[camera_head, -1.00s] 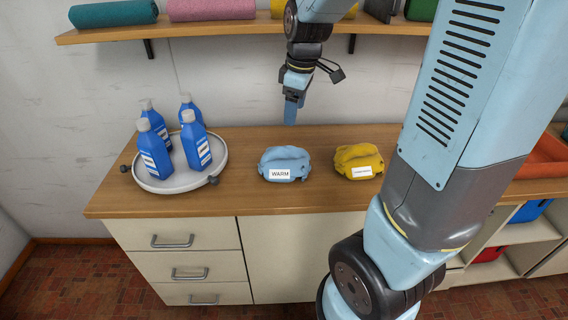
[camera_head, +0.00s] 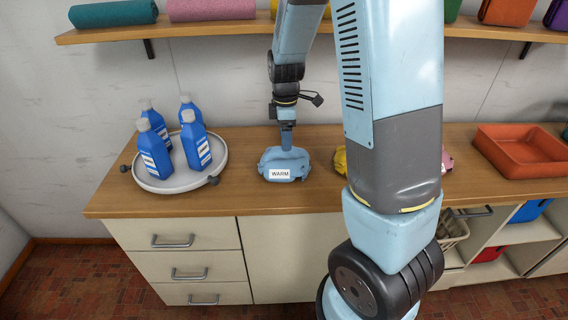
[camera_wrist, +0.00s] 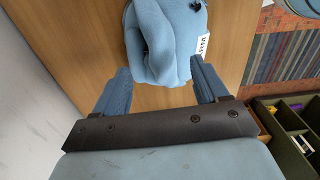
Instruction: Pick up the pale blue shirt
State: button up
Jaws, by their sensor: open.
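The pale blue shirt (camera_head: 284,162) is a folded bundle with a white "WARM" label, lying on the wooden counter (camera_head: 240,195). In the wrist view the shirt (camera_wrist: 165,45) lies just ahead of the fingertips, centred between them. My gripper (camera_head: 287,146) is over the shirt in the head view, pointing down, its tip at or just above the cloth. In the wrist view my gripper (camera_wrist: 163,78) is open with nothing held. I cannot tell whether a finger touches the cloth.
A yellow bundle (camera_head: 340,160) lies right of the shirt, mostly hidden by my arm. A round grey tray (camera_head: 178,184) with several blue bottles (camera_head: 155,150) stands left. An orange tray (camera_head: 520,150) is at the right. A shelf (camera_head: 200,30) runs above the counter.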

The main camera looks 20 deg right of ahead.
aim_at(285, 158)
notch_tip(285, 158, down, 4)
jog(key=shift+a+f, duration=0.1)
jog(key=shift+a, duration=0.05)
grip_shut()
dwell(0.7)
